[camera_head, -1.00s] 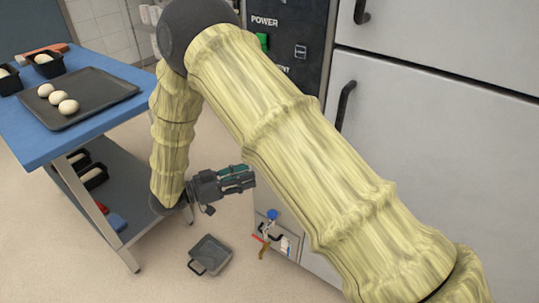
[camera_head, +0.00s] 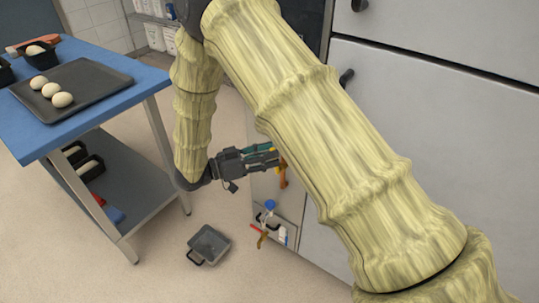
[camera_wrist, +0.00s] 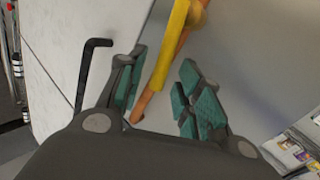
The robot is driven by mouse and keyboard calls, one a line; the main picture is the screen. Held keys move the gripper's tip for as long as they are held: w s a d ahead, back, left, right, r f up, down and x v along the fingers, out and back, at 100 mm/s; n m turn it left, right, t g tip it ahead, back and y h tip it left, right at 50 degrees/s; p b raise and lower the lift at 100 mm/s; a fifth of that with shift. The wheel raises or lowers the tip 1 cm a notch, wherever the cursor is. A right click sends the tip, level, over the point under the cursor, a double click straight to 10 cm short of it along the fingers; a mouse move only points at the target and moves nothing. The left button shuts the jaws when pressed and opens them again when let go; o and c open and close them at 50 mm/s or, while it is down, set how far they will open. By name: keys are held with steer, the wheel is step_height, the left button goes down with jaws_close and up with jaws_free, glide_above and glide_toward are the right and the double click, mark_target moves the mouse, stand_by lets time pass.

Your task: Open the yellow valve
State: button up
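The yellow valve (camera_wrist: 175,50) shows in the wrist view as a yellow lever running down from the top edge, with an orange-brown pipe behind it. In the head view, an orange-brown pipe (camera_head: 283,176) shows beside my fingertips, and the valve is mostly hidden by my gripper and arm. My gripper (camera_wrist: 163,92) is open, with green-padded fingers on either side of the lever's lower end in the wrist view. I cannot tell whether a pad touches it. The gripper also shows in the head view (camera_head: 276,156).
Below are a blue-handled valve (camera_head: 270,205) and a red-handled one (camera_head: 258,229). A dark pan (camera_head: 210,245) lies on the floor. A blue table (camera_head: 140,82) with a tray (camera_head: 90,97) stands at left. The pale oven front (camera_head: 440,130) fills the right.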

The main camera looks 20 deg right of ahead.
steer(key=shift+d, duration=0.4)
jaws_close()
